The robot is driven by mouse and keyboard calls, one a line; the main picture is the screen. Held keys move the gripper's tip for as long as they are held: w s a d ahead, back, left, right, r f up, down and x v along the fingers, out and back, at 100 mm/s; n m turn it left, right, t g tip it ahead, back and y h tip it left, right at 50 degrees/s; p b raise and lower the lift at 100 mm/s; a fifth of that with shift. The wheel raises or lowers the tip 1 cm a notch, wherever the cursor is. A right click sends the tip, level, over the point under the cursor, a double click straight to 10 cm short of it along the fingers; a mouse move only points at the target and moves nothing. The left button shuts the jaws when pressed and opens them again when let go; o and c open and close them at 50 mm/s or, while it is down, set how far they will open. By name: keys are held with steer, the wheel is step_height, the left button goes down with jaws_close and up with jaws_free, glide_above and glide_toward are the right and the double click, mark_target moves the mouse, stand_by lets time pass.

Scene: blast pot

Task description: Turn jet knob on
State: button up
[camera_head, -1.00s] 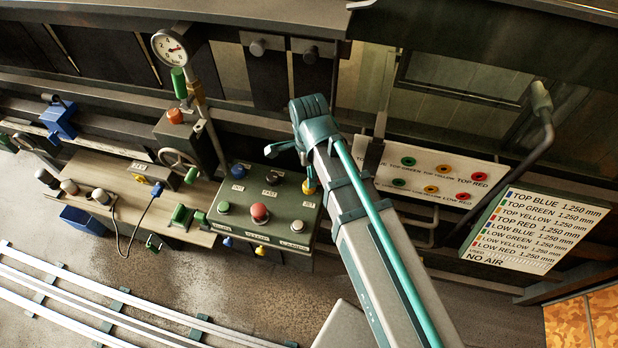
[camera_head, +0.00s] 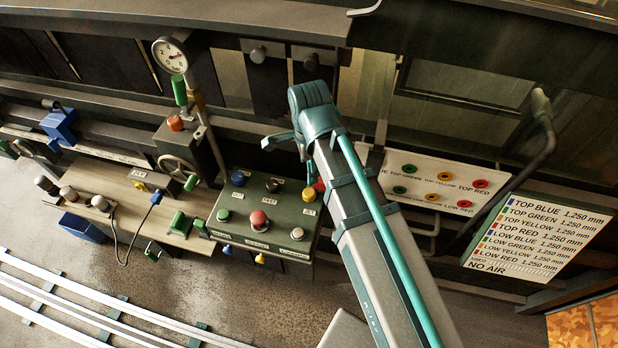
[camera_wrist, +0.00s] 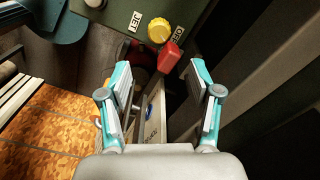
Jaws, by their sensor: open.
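The control panel (camera_head: 240,212) has a yellow knob (camera_head: 309,195) at its upper right corner. In the wrist view this yellow knob (camera_wrist: 158,30) is near the top centre, with a label reading JET (camera_wrist: 135,20) to its left. A red block-like part (camera_wrist: 172,55) is beside the knob, and it shows partly in the head view (camera_head: 319,185). My gripper (camera_wrist: 161,78) is open and empty, its fingers spread below the knob in the wrist view, apart from it. In the head view, my arm hides part of the gripper, above the panel's right corner.
The panel also carries a blue knob (camera_head: 239,178), a black knob (camera_head: 273,186), a large red button (camera_head: 258,219) and green and grey buttons. A handwheel (camera_head: 180,170) and gauge (camera_head: 171,54) stand left. A white jack board (camera_head: 440,186) is right of my arm.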

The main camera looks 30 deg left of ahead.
mark_target(309, 193)
steer(key=f+n+b, duration=0.2)
steer(key=f+n, duration=0.3)
steer(key=f, duration=0.1)
steer(key=f+n+b, duration=0.2)
steer(key=f+n, duration=0.3)
steer(key=f, duration=0.1)
steer(key=shift+s+d+f, duration=0.1)
steer(key=shift+s+f, duration=0.05)
steer(key=shift+s, duration=0.05)
stand_by(0.6)
steer(key=c, duration=1.2)
steer(key=shift+o, duration=0.3)
